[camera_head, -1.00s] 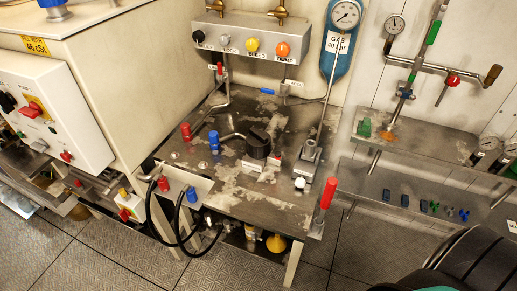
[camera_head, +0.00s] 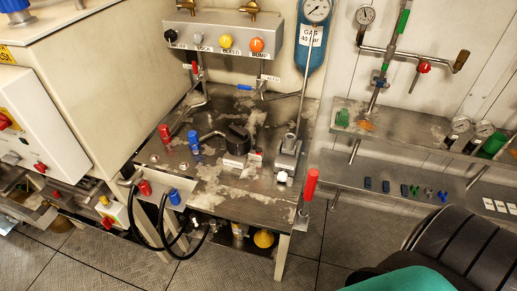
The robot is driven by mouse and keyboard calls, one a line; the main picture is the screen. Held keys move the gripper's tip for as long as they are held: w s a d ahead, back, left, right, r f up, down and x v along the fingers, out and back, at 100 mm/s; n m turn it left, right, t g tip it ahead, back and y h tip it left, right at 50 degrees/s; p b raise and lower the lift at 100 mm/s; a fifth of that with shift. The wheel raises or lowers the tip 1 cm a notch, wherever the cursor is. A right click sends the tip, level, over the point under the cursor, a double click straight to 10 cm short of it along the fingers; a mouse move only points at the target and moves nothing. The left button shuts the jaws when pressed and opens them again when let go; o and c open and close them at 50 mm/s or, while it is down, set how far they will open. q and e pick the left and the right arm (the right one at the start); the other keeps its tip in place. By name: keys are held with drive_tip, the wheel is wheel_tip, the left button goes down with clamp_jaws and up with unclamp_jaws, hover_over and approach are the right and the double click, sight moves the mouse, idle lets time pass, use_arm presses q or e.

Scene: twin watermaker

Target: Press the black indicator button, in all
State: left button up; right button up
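The black button (camera_head: 170,36) is at the left end of a row on a grey panel (camera_head: 213,27) on the back wall, beside a white, a yellow and an orange button. A small label sits under it, too small to read. Nothing touches the button. Neither of my grippers shows in the head view, so their opening cannot be seen. A dark ribbed part with a teal piece, which seems to be mine, fills the lower right corner.
Below the panel stands a metal bench (camera_head: 210,180) with a black rotary knob (camera_head: 237,139), red and blue fittings and a red upright handle (camera_head: 311,185). A blue gas gauge (camera_head: 312,40) hangs right of the panel. Tiled floor lies in front.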

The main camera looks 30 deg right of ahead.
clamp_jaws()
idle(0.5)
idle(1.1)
